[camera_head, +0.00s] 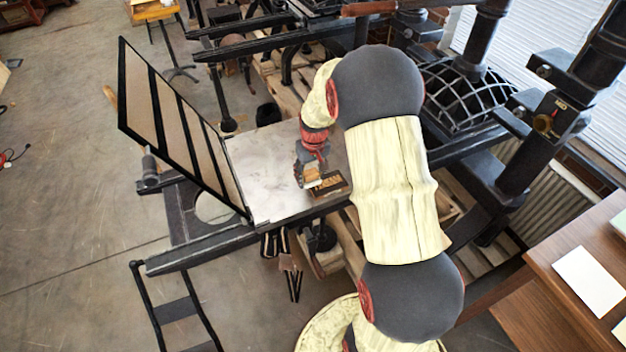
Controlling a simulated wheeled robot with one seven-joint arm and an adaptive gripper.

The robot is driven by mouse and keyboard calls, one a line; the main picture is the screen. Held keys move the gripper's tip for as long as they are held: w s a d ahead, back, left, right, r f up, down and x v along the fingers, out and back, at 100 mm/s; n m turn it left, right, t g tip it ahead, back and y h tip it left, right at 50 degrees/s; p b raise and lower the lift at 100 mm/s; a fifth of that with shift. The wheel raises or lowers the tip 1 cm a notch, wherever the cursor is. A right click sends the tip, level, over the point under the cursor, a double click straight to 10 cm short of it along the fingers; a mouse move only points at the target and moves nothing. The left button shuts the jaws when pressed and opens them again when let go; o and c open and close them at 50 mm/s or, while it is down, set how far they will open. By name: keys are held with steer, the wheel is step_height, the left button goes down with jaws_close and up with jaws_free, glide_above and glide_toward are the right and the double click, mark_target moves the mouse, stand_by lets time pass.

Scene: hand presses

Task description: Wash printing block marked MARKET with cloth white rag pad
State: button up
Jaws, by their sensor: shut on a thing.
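My gripper (309,174) points down over the right part of the pale press bed. It is shut on a small pale pad, which I take to be the white rag pad (313,183). A brown printing block (335,190) with dark edges lies on the bed near its front right edge, just under and right of the gripper. The pad is at the block's left side; I cannot tell whether it touches the top. The marking on the block is too small to read, and my arm hides the area to its right.
The press bed (262,165) is bare to the left of the gripper. A tall barred frame (182,125) stands tilted open at its left edge. A black press with a curved lattice (462,95) stands at the right. A wooden table (560,275) with white paper (588,281) is at lower right.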

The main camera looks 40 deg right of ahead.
steer(key=shift+s+r, duration=0.15)
steer(key=shift+r, duration=0.3)
steer(key=shift+a+r+p, duration=0.15)
steer(key=shift+r+p, duration=0.5)
steer(key=shift+r, duration=0.1)
steer(key=shift+r+p, duration=0.85)
steer(key=shift+r, duration=0.6)
steer(key=shift+f, duration=0.1)
